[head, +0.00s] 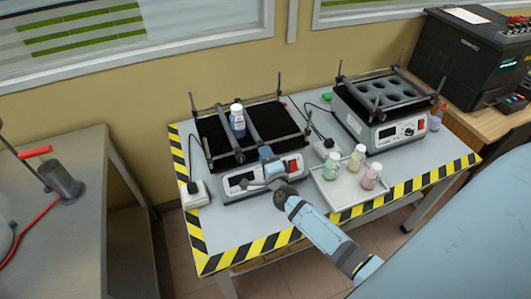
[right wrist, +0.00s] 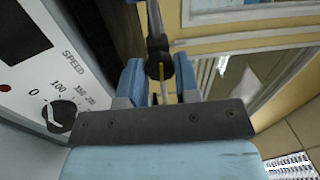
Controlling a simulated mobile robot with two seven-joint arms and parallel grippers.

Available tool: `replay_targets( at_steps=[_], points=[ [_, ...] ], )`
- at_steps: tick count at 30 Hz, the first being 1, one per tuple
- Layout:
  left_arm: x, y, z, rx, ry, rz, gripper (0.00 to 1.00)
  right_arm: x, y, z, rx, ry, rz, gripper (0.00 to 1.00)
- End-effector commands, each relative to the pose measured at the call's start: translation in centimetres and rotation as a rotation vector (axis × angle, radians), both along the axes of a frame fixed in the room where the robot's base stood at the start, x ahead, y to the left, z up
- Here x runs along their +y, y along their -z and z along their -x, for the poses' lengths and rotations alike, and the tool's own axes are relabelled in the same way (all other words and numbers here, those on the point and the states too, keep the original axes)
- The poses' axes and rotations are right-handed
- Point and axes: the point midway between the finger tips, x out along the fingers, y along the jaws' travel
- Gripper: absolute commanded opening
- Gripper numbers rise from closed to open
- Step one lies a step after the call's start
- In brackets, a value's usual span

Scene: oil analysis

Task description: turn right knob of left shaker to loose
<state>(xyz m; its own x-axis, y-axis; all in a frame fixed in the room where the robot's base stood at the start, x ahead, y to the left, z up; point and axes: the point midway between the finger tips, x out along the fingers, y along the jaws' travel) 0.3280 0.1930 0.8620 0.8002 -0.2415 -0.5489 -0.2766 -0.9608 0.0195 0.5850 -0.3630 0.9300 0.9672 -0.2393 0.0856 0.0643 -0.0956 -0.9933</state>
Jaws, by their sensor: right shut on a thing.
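The left shaker (head: 207,130) stands on the left half of the striped table, with a black platform, cross bars and a front panel. A bottle (head: 237,124) with a white cap stands upright between its bars. My right gripper (head: 266,154) is at the front edge of this shaker, above its panel. In the right wrist view its two blue fingers are shut on a dark knob (right wrist: 158,66) with a thin rod. The fingers partly hide the knob, and its looseness cannot be told. A speed dial (right wrist: 61,116) shows beside the gripper. My left gripper is not in view.
The right shaker (head: 393,131) has a rack with round holes. A white tray (head: 339,194) with several small bottles lies right of my right arm. A power strip (head: 194,194) lies left of the left shaker. A grey bench (head: 75,148) stands farther left.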

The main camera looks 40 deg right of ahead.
Motion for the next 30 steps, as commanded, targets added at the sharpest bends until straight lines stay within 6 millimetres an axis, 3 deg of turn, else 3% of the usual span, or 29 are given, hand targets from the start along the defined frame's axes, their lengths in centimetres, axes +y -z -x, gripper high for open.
replay_targets(
  at_steps=[23, 24, 26, 30],
  points=[
    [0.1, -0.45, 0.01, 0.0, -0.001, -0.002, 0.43, -0.04, 0.04, 0.02, 0.023, 0.0, 0.093, 0.06],
    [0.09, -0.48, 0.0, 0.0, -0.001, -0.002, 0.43, -0.04, 0.04, 0.02, 0.023, 0.0, 0.093, 0.39],
    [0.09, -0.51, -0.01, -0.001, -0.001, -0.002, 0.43, -0.04, 0.04, 0.02, 0.023, 0.0, 0.093, 0.53],
    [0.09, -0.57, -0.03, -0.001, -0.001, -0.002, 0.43, -0.03, 0.03, 0.02, 0.022, 0.0, 0.092, 0.56]
  ],
)
